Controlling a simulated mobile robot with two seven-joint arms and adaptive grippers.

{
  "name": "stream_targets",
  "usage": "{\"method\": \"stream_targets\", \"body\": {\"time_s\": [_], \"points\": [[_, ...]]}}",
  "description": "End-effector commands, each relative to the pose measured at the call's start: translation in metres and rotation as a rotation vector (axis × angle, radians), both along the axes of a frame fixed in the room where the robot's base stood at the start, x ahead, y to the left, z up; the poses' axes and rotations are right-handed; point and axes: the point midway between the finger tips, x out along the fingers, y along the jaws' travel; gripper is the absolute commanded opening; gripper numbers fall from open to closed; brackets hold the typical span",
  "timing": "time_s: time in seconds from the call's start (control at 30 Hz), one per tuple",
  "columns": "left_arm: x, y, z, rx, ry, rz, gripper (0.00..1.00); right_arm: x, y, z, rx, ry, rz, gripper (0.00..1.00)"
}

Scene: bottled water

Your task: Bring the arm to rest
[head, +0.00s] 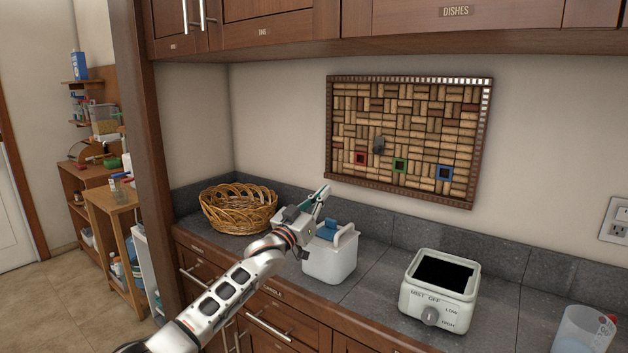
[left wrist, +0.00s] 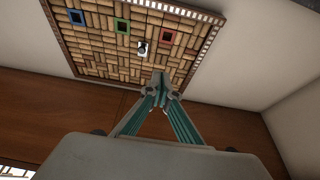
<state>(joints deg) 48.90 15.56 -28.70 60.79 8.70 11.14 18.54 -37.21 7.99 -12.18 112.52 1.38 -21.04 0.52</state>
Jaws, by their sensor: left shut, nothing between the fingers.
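My left arm (head: 228,293) reaches in from the bottom left of the head view, raised over the counter. My left gripper (head: 324,190) is shut and empty, pointing up and to the right, in front of the wall and the cork board. In the left wrist view its teal fingers (left wrist: 159,78) meet at the tips, with nothing between them. My right gripper does not show in either view.
The counter holds a wicker basket (head: 238,208), a white container (head: 330,262) close below the gripper, a white appliance with a knob (head: 440,290) and a clear jug (head: 583,332). A cork board (head: 405,138) hangs behind. Cabinets (head: 270,31) overhang the counter.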

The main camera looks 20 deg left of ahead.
Motion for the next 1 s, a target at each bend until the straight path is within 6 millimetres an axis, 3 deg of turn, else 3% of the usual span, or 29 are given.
{"method": "stream_targets", "body": {"time_s": [0.33, 0.57, 0.67, 0.77, 1.0], "points": [[-0.032, 0.011, 0.033, 0.001, -0.001, -0.001, 0.00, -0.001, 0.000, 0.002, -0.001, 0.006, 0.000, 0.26], [-0.042, 0.012, 0.036, 0.008, 0.009, 0.002, 0.00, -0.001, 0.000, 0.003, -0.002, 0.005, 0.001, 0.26], [-0.051, 0.006, 0.010, 0.040, 0.048, 0.014, 0.00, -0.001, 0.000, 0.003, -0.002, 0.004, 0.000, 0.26], [-0.069, -0.005, -0.040, 0.108, 0.125, 0.041, 0.00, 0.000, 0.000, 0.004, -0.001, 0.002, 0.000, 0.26], [-0.152, -0.009, -0.172, 0.339, 0.357, 0.140, 0.00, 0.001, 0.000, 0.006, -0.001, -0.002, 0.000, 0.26]]}}
